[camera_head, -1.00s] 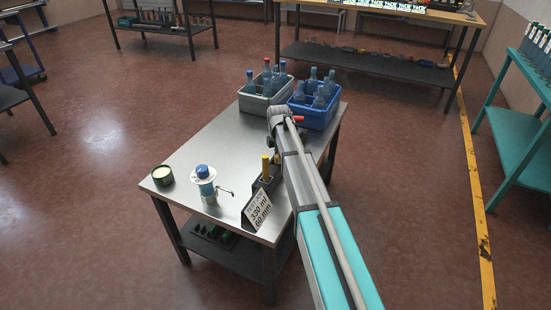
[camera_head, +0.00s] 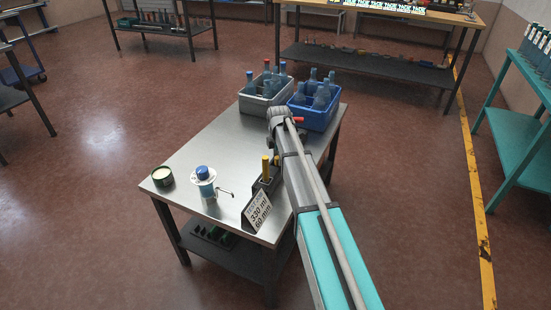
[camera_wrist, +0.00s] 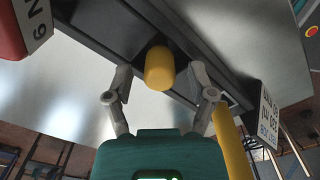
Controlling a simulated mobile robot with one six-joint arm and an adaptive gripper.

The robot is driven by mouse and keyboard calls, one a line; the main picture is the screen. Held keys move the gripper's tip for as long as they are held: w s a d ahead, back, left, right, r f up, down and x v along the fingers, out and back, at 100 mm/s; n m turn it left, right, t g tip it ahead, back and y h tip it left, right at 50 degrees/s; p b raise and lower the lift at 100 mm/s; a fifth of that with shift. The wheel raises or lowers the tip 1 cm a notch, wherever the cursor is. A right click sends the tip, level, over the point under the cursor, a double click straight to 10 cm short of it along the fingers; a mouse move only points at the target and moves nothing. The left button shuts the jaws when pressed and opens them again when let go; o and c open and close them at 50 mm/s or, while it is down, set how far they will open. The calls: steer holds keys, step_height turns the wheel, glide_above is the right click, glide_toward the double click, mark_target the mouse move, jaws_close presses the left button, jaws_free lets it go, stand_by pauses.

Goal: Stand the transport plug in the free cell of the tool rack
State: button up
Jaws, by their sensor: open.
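A yellow cylinder (camera_wrist: 159,68) stands out of a dark slotted rack (camera_wrist: 203,62) in the wrist view. My open gripper (camera_wrist: 161,84) has one finger on each side of it, with gaps between. A second yellow rod (camera_wrist: 231,146) shows at lower right, beside my right finger. I cannot tell for sure which one is the transport plug. In the head view a yellow piece (camera_head: 265,166) stands in the dark rack (camera_head: 262,189) at the table's front right. The free cell cannot be made out.
A grey crate (camera_head: 262,103) and a blue crate (camera_head: 314,115) of bottles stand behind. The middle tabletop is clear.

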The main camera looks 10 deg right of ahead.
mark_target(278, 158)
step_height(278, 158, up, 12)
steer(key=p, duration=1.1)
steer(key=shift+p, duration=0.3)
stand_by(0.3)
steer(key=s+a+m, duration=0.1)
steer(key=s+m, duration=1.8)
steer(key=s, duration=1)
steer(key=shift+s+m, duration=0.15)
steer(key=shift+m, duration=0.25)
